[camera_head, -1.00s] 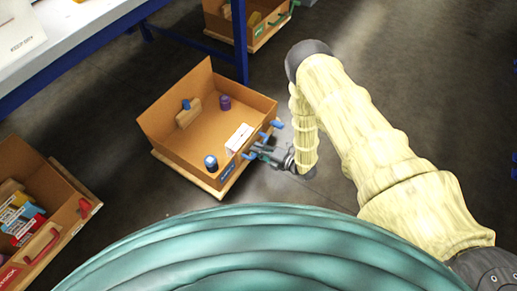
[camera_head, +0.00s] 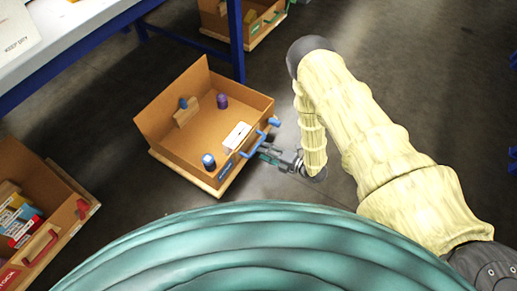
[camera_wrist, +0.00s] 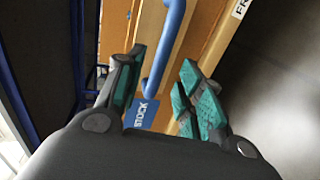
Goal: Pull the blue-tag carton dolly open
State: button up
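The blue-tag carton dolly (camera_head: 165,133) is an open cardboard carton on a pale wooden base, on the floor left of my gripper. Its blue handle (camera_head: 253,145) is on the side facing my gripper, and the blue tag (camera_head: 225,171) is near the lower corner. In the wrist view the tag (camera_wrist: 144,114) reads "STOCK". My gripper (camera_head: 264,155) is open and empty, close to the handle. In the wrist view the handle (camera_wrist: 168,50) runs through the gap between the spread teal fingertips (camera_wrist: 163,62); it does not look clamped.
The carton holds a purple cylinder (camera_head: 222,101), blue-topped items and a white label card (camera_head: 237,136). A red-handled carton (camera_head: 60,195) stands at the left, a green-handled one (camera_head: 235,35) at the back. A blue-legged table (camera_head: 60,50) is upper left. The floor at right is clear.

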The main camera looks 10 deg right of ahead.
jog(key=v, duration=0.7)
dwell(0.5)
jog(key=s+d+f+m+g+h, duration=0.1)
jog(key=s+d+m+g+h, duration=0.15)
jog(key=s+m+h, duration=0.4)
jog(key=s+d+f+m+g+h, duration=0.1)
jog(key=s+d+m+h, duration=0.25)
jog(key=m, duration=0.65)
jog(key=s+d+r+m+g+h, duration=0.1)
jog(key=s+r+m+g, duration=0.2)
jog(key=s+m, duration=0.5)
jog(key=s+d+r+m+g+h, duration=0.1)
jog(key=s+r+m+g, duration=0.3)
jog(key=s, duration=0.8)
notch_tip(320, 180, up, 30)
jog(key=p, duration=3)
jog(key=shift+w+t, duration=0.15)
jog(key=shift+t, duration=0.3)
